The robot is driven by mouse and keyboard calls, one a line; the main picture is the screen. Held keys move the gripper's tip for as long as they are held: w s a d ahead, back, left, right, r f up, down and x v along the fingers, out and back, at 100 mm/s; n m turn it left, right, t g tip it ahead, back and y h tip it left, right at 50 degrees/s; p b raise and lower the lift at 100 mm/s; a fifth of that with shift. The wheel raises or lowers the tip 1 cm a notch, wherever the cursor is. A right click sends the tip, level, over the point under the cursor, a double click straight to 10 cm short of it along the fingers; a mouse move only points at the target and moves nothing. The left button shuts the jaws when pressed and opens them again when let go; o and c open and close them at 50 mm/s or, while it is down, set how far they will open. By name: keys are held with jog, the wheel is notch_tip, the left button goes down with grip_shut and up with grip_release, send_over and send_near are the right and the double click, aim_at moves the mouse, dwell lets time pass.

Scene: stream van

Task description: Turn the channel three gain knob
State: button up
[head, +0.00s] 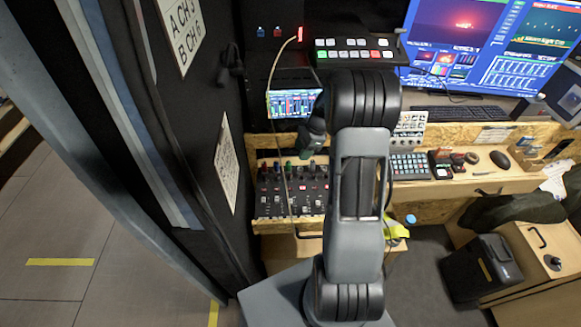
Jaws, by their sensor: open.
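The mixer panel (268,204) lies on the wooden desk at the left, with several small knobs in its upper rows and faders or buttons lower down. A green knob and red marks show near its top edge. I cannot tell which knob is the channel three gain. My gripper (307,150) is the dark end of my arm, above the mixer's far edge. It is open, small in the picture, and its fingertips are hard to make out. I see no knob held in it. My arm covers the mixer's right side.
A thin cable (268,85) hangs in front of the mixer. A dark wall panel with paper signs (228,163) stands close on the left. A button switcher (355,49), monitors (456,38) and a keyboard (462,114) are behind. A black bin (482,268) stands on the floor at right.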

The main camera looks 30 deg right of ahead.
aim_at(289, 175)
jog(key=shift+m, duration=0.6)
jog(key=x, duration=0.4)
jog(key=p+x, duration=0.1)
jog(key=x, duration=0.4)
jog(key=d+p+x, duration=0.1)
jog(key=x, duration=0.4)
jog(key=shift+w+f, duration=0.3)
grip_shut()
